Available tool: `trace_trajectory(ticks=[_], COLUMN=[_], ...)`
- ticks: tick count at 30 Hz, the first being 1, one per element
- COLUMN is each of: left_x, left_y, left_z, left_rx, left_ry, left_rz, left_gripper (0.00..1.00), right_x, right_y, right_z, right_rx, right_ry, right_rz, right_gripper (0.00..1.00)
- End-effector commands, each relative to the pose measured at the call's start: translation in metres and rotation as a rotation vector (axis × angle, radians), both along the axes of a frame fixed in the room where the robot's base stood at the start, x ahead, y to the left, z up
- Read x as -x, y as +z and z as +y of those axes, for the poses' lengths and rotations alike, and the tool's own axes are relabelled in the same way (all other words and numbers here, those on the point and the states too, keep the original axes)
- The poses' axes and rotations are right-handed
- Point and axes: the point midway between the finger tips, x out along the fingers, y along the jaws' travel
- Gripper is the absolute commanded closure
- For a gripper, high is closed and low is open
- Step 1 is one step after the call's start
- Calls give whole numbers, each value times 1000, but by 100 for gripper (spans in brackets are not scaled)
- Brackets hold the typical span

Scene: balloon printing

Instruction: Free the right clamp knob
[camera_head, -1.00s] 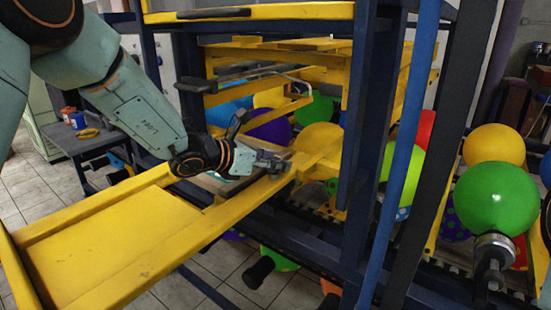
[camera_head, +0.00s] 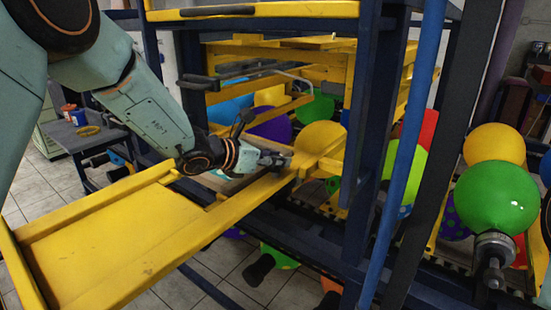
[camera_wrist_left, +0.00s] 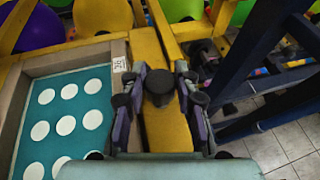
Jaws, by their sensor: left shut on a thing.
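A black clamp knob (camera_wrist_left: 160,85) stands on the yellow frame bar beside the printing screen in the left wrist view. My left gripper (camera_head: 278,158) is at this bar, along the screen's right edge. In the left wrist view its fingers (camera_wrist_left: 158,92) lie on both sides of the knob and are shut on it. The knob itself is hidden by the fingers in the head view. The teal screen with white dots (camera_wrist_left: 65,125) lies just left of the knob, inside a wooden frame (camera_wrist_left: 118,62). My right gripper is not in view.
A yellow tray (camera_head: 120,240) lies nearer to me. Dark blue posts (camera_head: 372,120) stand just right of the gripper. Several balloons sit behind and below the bar, and a green balloon (camera_head: 496,198) sits on a holder at the right. A side table (camera_head: 82,138) stands at the left.

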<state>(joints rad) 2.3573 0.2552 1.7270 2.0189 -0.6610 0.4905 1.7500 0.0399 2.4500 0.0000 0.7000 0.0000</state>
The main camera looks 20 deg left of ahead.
Motion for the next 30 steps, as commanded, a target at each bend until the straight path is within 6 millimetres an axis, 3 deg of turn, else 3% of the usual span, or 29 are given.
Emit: trace_trajectory(ticks=[8,21,30], left_x=[-1,-3,-2], left_y=[3,6,5], left_z=[-1,0,0], left_rx=[2,3,2], left_ry=[-23,-244,-372], left_rz=[-6,-11,-11], left_gripper=[100,100,100], right_x=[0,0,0], right_y=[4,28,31], right_z=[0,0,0], right_rx=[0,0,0], right_ry=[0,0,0], right_rz=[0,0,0], right_gripper=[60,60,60])
